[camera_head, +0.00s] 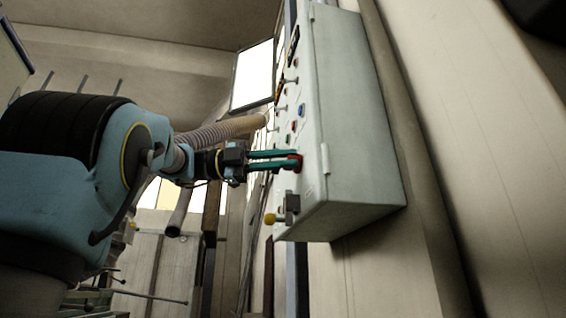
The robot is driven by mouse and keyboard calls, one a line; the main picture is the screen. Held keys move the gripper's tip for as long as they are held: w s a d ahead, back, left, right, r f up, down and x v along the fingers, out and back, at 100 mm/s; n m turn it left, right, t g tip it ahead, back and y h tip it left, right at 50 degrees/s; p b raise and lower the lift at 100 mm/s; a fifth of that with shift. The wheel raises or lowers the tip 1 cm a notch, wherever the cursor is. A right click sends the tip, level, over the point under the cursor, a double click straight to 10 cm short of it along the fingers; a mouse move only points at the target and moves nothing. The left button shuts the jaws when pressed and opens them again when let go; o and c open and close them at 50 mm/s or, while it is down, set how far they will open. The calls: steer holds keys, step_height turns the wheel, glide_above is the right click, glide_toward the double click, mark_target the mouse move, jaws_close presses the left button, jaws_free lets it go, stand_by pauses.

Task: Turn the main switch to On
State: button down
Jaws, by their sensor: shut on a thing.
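My gripper (296,160) reaches from the left to the front of a pale grey-green control cabinet (350,120). Its two teal fingers are closed around a red switch knob (298,162) low on the cabinet front, and the fingers hide part of it. I take this knob for the main switch. The front is seen at a steep angle, so I cannot read its On or Off position.
Several small coloured buttons and lamps sit above the knob on the cabinet front. Below it are a grey bracket (291,203) and a yellow knob (270,218). A wall (480,130) stands right of the cabinet. A bright window panel (252,76) is behind.

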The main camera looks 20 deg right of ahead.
steer(key=shift+w, duration=0.1)
stand_by(0.5)
steer(key=c, duration=0.9)
jaws_free()
steer(key=shift+d, duration=0.1)
steer(key=shift+o, duration=0.2)
